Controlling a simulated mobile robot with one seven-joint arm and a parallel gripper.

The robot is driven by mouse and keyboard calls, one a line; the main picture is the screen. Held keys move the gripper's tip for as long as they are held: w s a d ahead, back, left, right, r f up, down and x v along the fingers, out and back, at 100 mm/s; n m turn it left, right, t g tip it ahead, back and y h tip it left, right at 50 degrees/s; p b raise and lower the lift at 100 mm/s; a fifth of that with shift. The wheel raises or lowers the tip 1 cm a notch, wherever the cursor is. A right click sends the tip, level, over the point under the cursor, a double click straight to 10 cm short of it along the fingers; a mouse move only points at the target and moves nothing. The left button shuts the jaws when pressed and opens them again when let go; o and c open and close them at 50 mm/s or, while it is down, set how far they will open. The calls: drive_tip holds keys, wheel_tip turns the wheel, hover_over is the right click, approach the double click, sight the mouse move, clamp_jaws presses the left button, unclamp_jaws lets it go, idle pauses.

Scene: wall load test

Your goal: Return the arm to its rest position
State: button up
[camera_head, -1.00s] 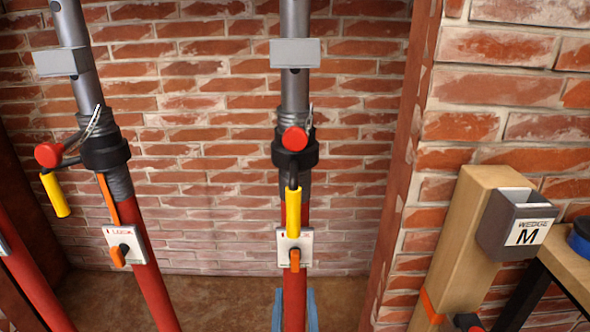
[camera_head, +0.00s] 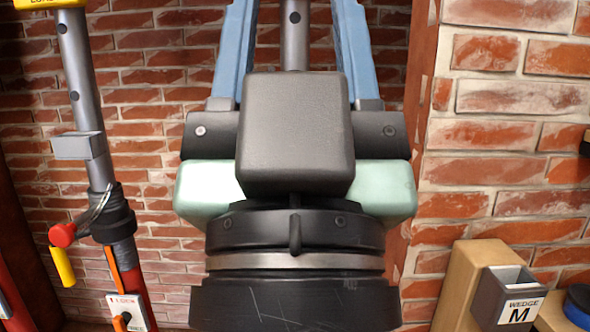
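My arm's end fills the middle of the head view, with a dark wrist, a pale green body and a black block in front. My gripper (camera_head: 294,45) points up and away, its two blue fingers spread wide apart. The fingertips run out past the top edge. The grey tube of the middle prop (camera_head: 295,38) shows in the gap, behind the gripper. I cannot tell whether the fingers are clear of it on all sides. The rest of that prop is hidden behind my arm.
At left stands another prop (camera_head: 87,100) with a grey bracket, red knob and yellow handle. A LOCK plate (camera_head: 126,309) is low on it. A wooden post (camera_head: 458,290) at lower right carries a grey box marked WEDGE M (camera_head: 508,299). A brick wall (camera_head: 510,130) lies behind.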

wheel_tip(320, 180, up, 19)
drive_tip(key=p, duration=1.6)
drive_tip(key=shift+f, duration=0.15)
